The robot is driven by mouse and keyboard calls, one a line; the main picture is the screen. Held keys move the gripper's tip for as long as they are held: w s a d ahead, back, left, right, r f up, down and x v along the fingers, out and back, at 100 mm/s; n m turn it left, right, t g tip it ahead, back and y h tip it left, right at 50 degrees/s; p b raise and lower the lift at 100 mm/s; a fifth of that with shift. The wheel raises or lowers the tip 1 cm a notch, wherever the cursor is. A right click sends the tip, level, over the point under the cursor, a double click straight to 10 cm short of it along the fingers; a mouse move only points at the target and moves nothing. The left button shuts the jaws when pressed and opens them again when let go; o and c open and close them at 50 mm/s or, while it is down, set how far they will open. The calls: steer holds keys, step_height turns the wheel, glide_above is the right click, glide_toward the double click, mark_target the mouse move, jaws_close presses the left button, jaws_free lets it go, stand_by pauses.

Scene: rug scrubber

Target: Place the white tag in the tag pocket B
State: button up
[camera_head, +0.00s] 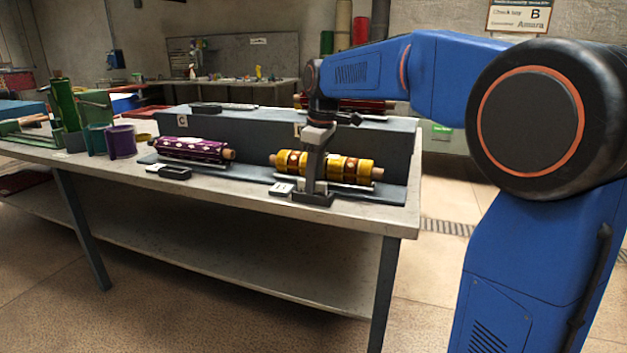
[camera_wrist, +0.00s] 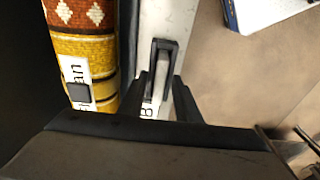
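My gripper (camera_head: 313,198) points down at the front edge of the bench's right bay. In the wrist view its two dark fingers (camera_wrist: 163,85) stand apart. A black frame-like pocket (camera_wrist: 163,52) lies just beyond and between the fingertips on the pale bench top. A white plate (camera_wrist: 147,110) with a letter like B shows by the left finger, partly hidden; in the head view a white plate (camera_head: 283,189) sits left of the gripper. I cannot make out a separate white tag held in the fingers.
A yellow patterned roll (camera_head: 345,167) lies beside my gripper. A purple roll (camera_head: 190,150) lies in the bay marked C, with another black pocket (camera_head: 174,173) before it. A dark divider (camera_head: 240,134) stands behind both. Mugs (camera_head: 121,141) stand farther left.

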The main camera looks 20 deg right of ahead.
mark_target(319, 182)
step_height(319, 182, up, 12)
steer(key=d, duration=0.1)
steer(key=shift+s, duration=0.45)
steer(key=shift+s+d, duration=0.1)
steer(key=s+d+f+m+t, duration=0.1)
steer(key=s+d+f+m, duration=0.1)
steer(key=s+f, duration=0.7)
steer(key=s+d+f+m+t, duration=0.1)
steer(key=s+d+f+m, duration=0.1)
steer(key=s+f+m, duration=0.3)
steer(key=s+d+f+m+t+h, duration=0.1)
steer(key=s+f+m+t, duration=0.1)
steer(key=s+f, duration=1)
steer(key=s+m, duration=0.1)
steer(key=s, duration=0.5)
steer(key=shift+s+d+f+m, duration=0.2)
steer(key=shift+d+f+m, duration=0.15)
steer(key=shift+d+m, duration=0.05)
